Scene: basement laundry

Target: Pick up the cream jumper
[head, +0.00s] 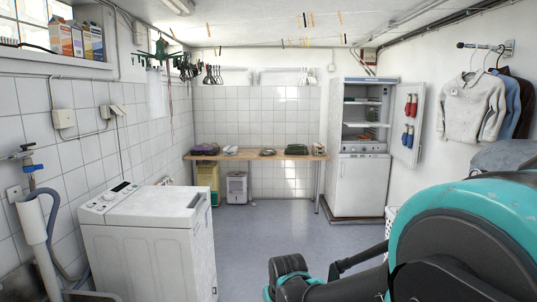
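The cream jumper (468,108) hangs on a hanger from a dark rail on the right wall. It is pale, long-sleeved, and hangs in front of a blue garment and a dark one. It looks free of contact with my arm, whose teal and black links fill the lower right of the head view, below the clothes. I cannot make out my gripper's fingers in this view.
A blue garment (511,98) and a dark garment (526,92) hang behind the jumper. A grey cloth-like bundle (508,154) lies below them. An open fridge-like cabinet (361,185), a table (302,157) and a white washing machine (153,230) surround clear floor (268,225).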

